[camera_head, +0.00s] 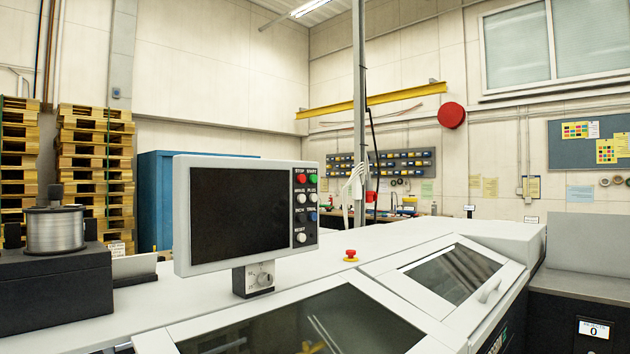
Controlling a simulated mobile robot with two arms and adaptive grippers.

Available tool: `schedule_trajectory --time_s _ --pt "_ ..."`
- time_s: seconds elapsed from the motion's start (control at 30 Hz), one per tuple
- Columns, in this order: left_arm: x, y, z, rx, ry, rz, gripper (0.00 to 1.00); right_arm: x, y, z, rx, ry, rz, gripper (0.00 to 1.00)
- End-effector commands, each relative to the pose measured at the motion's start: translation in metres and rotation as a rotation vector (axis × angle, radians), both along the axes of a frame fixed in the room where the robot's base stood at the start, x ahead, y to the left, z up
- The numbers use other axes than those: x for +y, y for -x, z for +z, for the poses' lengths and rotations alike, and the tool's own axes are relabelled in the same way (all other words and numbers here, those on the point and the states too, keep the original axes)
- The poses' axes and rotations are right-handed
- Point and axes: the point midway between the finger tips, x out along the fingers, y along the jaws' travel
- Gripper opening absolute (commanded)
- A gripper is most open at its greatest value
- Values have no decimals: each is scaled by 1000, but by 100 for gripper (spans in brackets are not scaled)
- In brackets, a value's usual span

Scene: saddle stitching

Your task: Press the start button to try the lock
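A control panel (243,214) stands on a short mount on the white machine, with a dark screen (238,214) on its left part. A button column runs down its right side. The green start button (313,178) is at the top right of the column, beside the red stop button (300,178). White, black and blue buttons sit below them. Neither of my grippers is in view.
A red emergency button (351,255) on a yellow base sits on the machine top. Two windowed covers (456,274) slope at the front, apparently closed. A wire spool (55,230) stands on a black block at left. The space before the panel is clear.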

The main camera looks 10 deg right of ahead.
Motion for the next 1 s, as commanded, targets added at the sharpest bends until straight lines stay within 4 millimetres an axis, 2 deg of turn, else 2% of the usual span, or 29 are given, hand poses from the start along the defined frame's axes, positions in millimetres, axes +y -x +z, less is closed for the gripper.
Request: schedule_trajectory --time_s 0.03,0.2,1.0 --pt "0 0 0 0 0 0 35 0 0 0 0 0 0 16" --pt "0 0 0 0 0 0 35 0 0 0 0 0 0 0" --pt "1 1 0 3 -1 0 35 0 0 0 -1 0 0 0"
